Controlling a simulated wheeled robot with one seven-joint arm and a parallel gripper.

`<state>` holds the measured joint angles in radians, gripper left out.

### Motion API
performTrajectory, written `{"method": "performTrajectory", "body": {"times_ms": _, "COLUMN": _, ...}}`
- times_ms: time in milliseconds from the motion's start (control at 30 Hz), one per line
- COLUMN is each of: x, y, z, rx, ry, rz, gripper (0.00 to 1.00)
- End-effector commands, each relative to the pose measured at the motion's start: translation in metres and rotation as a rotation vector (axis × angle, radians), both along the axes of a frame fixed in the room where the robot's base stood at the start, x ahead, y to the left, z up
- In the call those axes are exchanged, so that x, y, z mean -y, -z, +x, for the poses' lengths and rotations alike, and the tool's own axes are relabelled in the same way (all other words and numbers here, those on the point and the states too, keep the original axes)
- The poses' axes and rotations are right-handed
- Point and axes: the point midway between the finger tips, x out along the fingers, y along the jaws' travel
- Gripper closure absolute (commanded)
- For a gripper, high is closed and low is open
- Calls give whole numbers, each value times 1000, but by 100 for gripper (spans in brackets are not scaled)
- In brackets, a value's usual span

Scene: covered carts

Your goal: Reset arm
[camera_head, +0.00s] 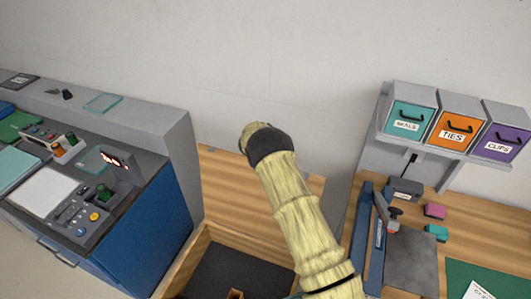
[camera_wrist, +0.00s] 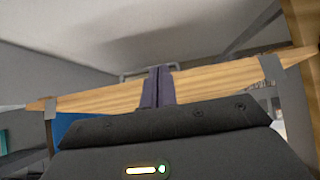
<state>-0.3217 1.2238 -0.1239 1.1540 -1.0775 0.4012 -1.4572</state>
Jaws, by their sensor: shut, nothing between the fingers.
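My gripper (camera_wrist: 157,87) shows in the wrist view as two dark purple-grey fingers standing together, shut with nothing between them. The dark gripper body fills the bottom of that view, with a small lit indicator on it. In the head view my pale yellow arm rises from the bottom centre and bends at a dark joint in front of the wall. My gripper is hidden there. In the wrist view a wooden board (camera_wrist: 215,82) runs across behind the fingers. I cannot tell whether they touch it.
An open wooden box (camera_head: 208,236) with a raised panel and dark inside stands below my arm. A control console (camera_head: 165,225) is at left. At right, a wooden bench (camera_head: 495,240) has a blue-handled device. Labelled bins (camera_head: 452,131) sit on a shelf above it.

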Motion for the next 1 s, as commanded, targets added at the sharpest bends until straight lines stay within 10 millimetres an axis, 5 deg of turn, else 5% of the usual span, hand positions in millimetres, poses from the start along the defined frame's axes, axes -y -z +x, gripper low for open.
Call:
{"method": "performTrajectory", "body": {"times_ms": 467, "x": 14, "y": -11, "z": -10, "rx": 7, "ry": 110, "rz": 83, "gripper": 100}}
{"method": "performTrajectory", "body": {"times_ms": 667, "x": 43, "y": -37, "z": -51, "rx": 24, "ry": 429, "rz": 316, "gripper": 100}}
{"method": "performTrajectory", "body": {"times_ms": 1000, "x": 83, "y": -78, "z": -156, "rx": 71, "ry": 1060, "rz": 714, "gripper": 100}}
